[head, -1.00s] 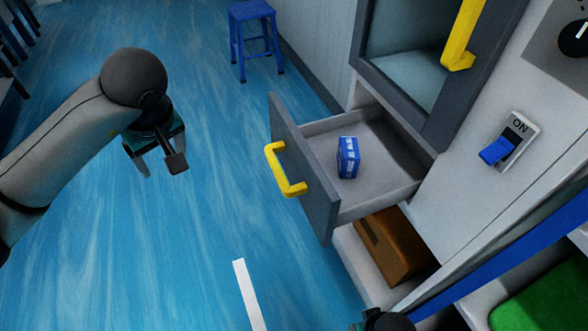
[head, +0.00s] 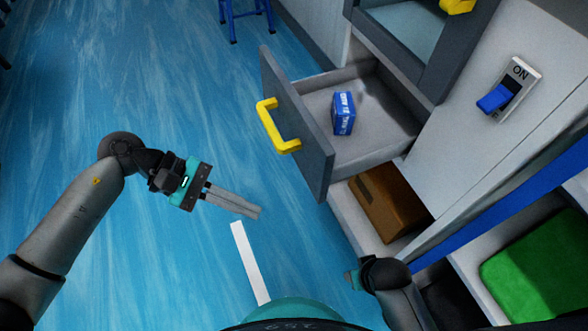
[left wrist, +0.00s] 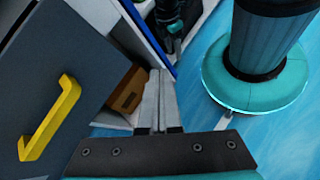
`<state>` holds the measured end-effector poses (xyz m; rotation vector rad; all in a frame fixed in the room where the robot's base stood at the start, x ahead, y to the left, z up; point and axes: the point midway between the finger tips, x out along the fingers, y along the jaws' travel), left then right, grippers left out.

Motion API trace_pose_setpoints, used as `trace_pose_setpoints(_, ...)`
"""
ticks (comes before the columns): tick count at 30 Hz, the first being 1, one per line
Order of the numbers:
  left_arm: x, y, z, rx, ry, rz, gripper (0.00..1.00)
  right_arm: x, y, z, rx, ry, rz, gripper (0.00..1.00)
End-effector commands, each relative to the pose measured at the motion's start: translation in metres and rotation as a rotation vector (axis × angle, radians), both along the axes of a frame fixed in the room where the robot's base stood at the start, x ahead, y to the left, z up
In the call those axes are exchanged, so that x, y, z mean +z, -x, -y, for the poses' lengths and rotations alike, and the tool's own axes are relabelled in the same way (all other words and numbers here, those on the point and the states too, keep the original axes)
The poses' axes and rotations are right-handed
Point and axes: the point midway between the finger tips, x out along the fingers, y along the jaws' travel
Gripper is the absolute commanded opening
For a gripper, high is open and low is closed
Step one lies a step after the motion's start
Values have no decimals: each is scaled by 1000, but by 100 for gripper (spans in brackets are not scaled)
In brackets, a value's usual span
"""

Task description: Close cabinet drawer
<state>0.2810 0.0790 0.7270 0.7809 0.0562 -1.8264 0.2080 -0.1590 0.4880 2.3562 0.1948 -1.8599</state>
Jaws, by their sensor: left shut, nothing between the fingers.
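The cabinet drawer (head: 365,150) stands pulled out, with a grey front panel and a yellow handle (head: 277,126). A small blue box (head: 343,113) lies inside it. My left gripper (head: 256,212) is shut and empty, below and left of the drawer front in the head view, apart from it. In the left wrist view the drawer front (left wrist: 75,40) and its yellow handle (left wrist: 52,118) fill the left side, and the shut fingers (left wrist: 160,75) point up the middle. Part of my right arm shows at the lower right of the head view; its fingers are not clear.
A brown cardboard box (head: 391,204) sits on the shelf under the drawer. A blue switch (head: 494,98) marked ON is on the cabinet wall. A green item (head: 530,272) lies at the lower right. A blue stool (head: 246,14) stands far back. The floor left of the drawer is clear.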

Motion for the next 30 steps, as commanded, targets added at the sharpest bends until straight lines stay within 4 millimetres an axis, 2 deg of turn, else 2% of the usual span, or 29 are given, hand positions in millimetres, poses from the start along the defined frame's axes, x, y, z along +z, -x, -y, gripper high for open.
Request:
trace_pose_setpoints(3, 2, 5, 5, 193, 237, -130, 0, 2, -1, 0, -1, -1, 4, 50)
trace_pose_setpoints(7, 3, -3, -8, 422, 430, -239, 0, 6, -1, -1, -1, -2, 5, 50)
trace_pose_setpoints(12, -2, -13, -32, 639, 562, -317, 0, 11, -4, -2, -1, -4, 16, 50)
trace_pose_setpoints(17, -5, -17, -40, 708, 599, -341, 0, 11, -2, -1, -1, -3, 11, 50)
trace_pose_setpoints(23, -4, -27, -16, 705, 604, -339, 0, 12, -1, -2, -2, -4, 7, 50)
trace_pose_setpoints(30, -3, -47, 33, 701, 604, -339, 0, 20, -9, -3, -3, -7, 28, 50)
